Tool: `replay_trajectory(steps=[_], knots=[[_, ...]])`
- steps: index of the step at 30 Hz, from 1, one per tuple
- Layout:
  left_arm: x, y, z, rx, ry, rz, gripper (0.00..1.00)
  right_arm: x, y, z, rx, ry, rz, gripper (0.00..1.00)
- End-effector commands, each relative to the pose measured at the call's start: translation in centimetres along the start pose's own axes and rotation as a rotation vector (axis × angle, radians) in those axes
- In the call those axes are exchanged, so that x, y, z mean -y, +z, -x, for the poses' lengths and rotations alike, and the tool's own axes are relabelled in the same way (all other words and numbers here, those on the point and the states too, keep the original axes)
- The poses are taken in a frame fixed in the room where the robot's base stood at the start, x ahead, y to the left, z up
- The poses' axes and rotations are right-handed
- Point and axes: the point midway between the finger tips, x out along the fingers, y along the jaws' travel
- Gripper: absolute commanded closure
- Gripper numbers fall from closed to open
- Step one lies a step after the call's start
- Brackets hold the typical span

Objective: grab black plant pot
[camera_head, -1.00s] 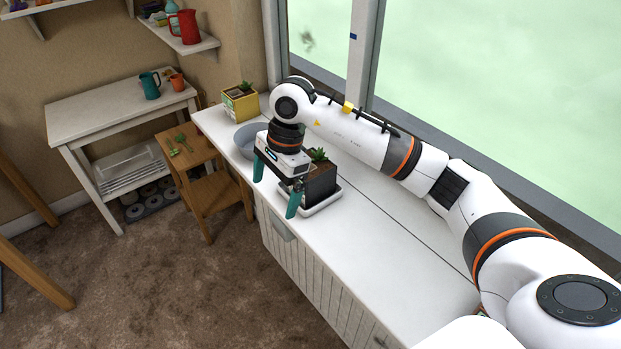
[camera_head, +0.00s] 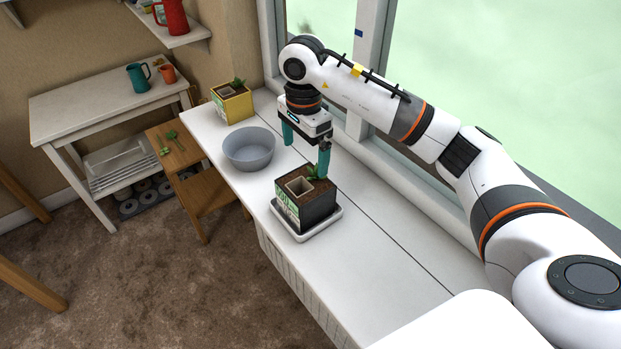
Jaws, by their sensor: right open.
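The black plant pot (camera_head: 319,208) is square, with a label on its left face, soil, a small green plant and a pale square piece inside. It stands upright on a white saucer (camera_head: 302,237) on the white counter. My right gripper (camera_head: 306,158) is open and empty, its teal fingers pointing down. In the picture it lies just above and behind the pot, with the right finger's tip close to the plant; I cannot tell whether they touch. My left gripper is not in view.
A grey bowl (camera_head: 249,149) and a yellow planter (camera_head: 233,104) stand on the counter (camera_head: 393,290) farther back. The window runs along the right. A wooden stool (camera_head: 181,150) and a white side table (camera_head: 90,110) stand at the left. The counter in front of the pot is clear.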

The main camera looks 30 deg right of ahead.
Motion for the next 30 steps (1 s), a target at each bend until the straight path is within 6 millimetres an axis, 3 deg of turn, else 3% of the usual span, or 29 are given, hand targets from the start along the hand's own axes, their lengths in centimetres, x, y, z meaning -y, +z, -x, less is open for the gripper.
replay_trajectory(steps=[4, 8, 12, 17, 24, 30], knots=[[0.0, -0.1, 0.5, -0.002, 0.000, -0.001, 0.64, 0.1, -0.1, -1.0, -0.002, -0.004, 0.000, 0.00], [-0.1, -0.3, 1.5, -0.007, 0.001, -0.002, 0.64, 0.1, -0.1, -3.2, -0.002, -0.007, 0.000, 0.00], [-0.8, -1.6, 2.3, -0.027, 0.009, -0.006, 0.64, 0.1, -0.1, -5.5, -0.003, -0.005, 0.000, 0.00], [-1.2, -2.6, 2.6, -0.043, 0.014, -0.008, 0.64, 0.0, 0.0, -6.8, -0.002, -0.002, 0.000, 0.00], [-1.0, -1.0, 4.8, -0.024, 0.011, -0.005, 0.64, 0.0, 0.1, -9.5, -0.002, -0.006, -0.001, 0.00], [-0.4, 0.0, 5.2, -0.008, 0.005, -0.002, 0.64, -0.1, 0.1, -11.8, -0.002, -0.002, 0.001, 0.00]])
